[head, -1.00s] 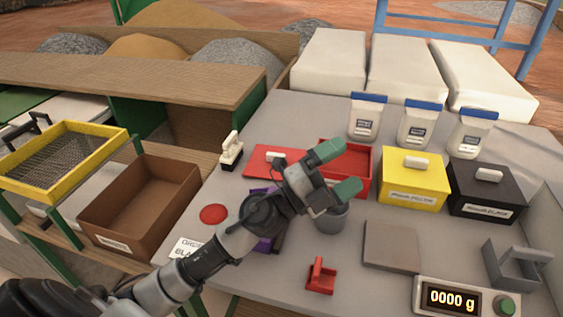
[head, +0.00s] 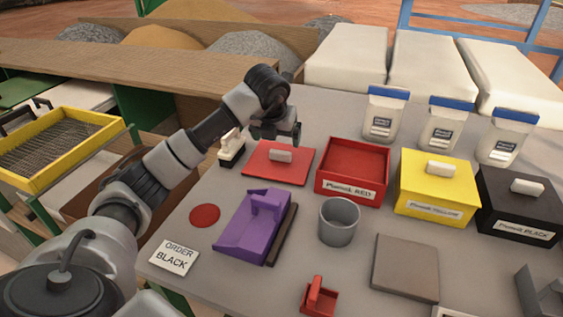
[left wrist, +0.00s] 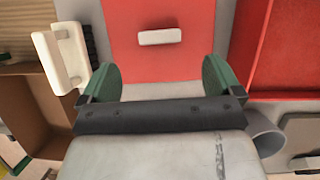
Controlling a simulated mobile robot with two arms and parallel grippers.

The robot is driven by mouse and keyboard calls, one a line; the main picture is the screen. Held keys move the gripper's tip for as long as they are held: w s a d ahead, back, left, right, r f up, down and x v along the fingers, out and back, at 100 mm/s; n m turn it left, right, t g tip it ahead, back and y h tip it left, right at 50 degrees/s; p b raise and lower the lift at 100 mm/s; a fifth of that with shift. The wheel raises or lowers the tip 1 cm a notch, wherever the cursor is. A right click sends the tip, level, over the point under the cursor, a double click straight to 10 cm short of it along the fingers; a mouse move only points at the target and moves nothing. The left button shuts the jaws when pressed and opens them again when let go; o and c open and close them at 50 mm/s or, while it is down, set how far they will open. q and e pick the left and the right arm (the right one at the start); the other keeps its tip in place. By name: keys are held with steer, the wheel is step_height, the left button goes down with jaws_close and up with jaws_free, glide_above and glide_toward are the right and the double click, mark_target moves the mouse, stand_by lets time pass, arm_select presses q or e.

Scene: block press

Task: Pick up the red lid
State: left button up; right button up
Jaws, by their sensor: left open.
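The red lid (head: 265,172) lies flat on the grey table, left of the open red box (head: 352,172). It has a white handle (head: 281,155) on top. In the left wrist view the lid (left wrist: 190,62) and its handle (left wrist: 160,36) show in front of my gripper. My left gripper (head: 276,134) is above the lid's far side, pointing down. Its green fingers (left wrist: 160,80) are wide apart with nothing between them, and the handle lies ahead of them. My right gripper is not in view.
A white-handled brush (head: 231,148) stands close to the lid's left. Lidded yellow (head: 433,196) and black (head: 514,215) boxes stand to the right. An order card (head: 174,256) reads BLACK.

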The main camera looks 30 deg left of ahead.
mark_target(280, 151)
arm_select(q)
steer(key=x, duration=0.7)
steer(key=shift+w+a+f, duration=0.1)
steer(key=shift+w+f, duration=0.1)
steer(key=shift+f, duration=0.05)
steer(key=shift+c, duration=0.2)
steer(key=c, duration=1)
